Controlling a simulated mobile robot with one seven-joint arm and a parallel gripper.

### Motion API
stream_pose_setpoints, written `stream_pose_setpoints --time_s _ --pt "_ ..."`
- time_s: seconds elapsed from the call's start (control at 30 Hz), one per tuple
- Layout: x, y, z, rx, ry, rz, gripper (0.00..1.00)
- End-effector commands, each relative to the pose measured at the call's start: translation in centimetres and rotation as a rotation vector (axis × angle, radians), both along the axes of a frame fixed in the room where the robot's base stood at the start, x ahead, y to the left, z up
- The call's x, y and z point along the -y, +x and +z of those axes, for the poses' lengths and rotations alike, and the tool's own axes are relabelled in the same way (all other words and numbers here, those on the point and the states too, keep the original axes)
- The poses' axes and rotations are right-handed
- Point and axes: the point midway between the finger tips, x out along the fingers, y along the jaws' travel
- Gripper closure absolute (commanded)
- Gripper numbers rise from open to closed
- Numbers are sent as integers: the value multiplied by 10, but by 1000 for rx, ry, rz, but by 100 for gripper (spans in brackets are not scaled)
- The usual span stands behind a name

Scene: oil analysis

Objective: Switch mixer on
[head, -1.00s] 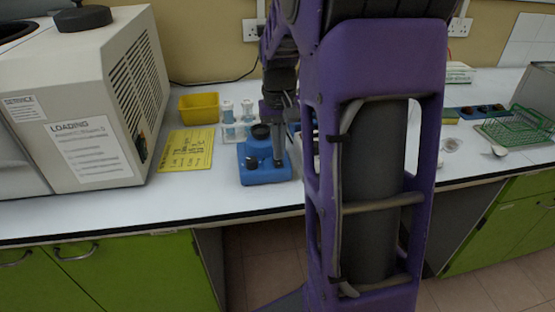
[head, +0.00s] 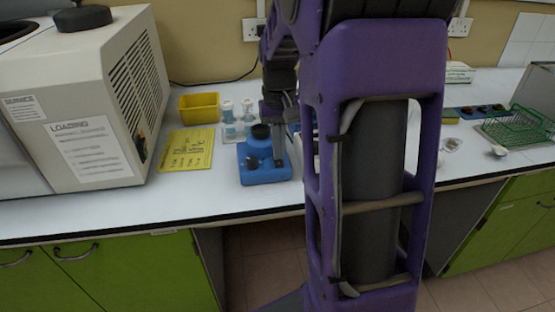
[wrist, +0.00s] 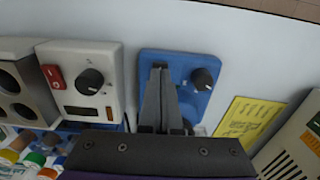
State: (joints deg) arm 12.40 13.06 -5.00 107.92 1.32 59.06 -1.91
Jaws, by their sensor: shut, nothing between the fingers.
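The blue mixer (head: 265,176) stands on the bench near its front edge, with a black round top and a black knob (head: 252,163) on its front. In the wrist view the blue mixer (wrist: 205,64) shows its black knob (wrist: 201,79) with a white mark. My gripper (wrist: 159,72) is shut and empty, its fingertips over the blue front, to the left of the knob in this view and apart from it. In the head view my gripper (head: 279,163) is to the right of the knob. I cannot tell whether the tips touch the body.
A white device (wrist: 80,72) with a red switch and black knob stands close beside the mixer. A yellow sheet (head: 186,150), a yellow bin (head: 199,107) and bottles (head: 229,115) stand near. A large beige machine (head: 85,110) is at left.

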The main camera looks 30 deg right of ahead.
Motion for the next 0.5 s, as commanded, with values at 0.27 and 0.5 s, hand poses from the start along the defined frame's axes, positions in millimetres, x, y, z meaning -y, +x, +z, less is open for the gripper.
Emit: stream_pose_setpoints --time_s 0.27,0.5 --pt "0 0 -5 -1 0 0 100" --pt "0 0 -8 -1 0 0 100"
